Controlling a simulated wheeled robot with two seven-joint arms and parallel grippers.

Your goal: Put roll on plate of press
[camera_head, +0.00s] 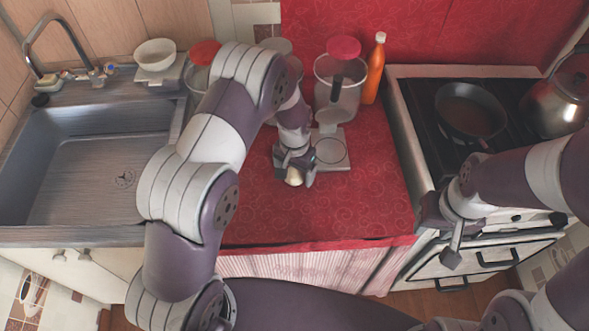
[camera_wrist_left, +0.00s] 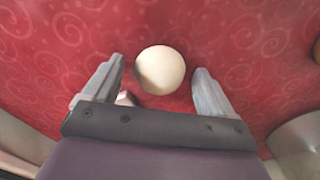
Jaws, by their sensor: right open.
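A pale round roll (camera_head: 295,178) lies on the red counter cloth. In the left wrist view the roll (camera_wrist_left: 160,70) sits between and just beyond the spread fingertips, with a gap on each side. My left gripper (camera_head: 293,168) is open over it and partly hides it in the head view. It also shows in the left wrist view (camera_wrist_left: 160,85). The press appears to be the grey device with a flat round plate (camera_head: 331,152), just right of the roll; the plate looks empty. My right gripper (camera_head: 442,235) is open and empty in front of the stove.
A clear container with a red lid (camera_head: 344,47) and an orange bottle (camera_head: 375,68) stand behind the plate. A sink (camera_head: 85,165) is at left, a pan (camera_head: 470,110) and kettle (camera_head: 558,95) at right. The front of the red cloth (camera_head: 365,205) is clear.

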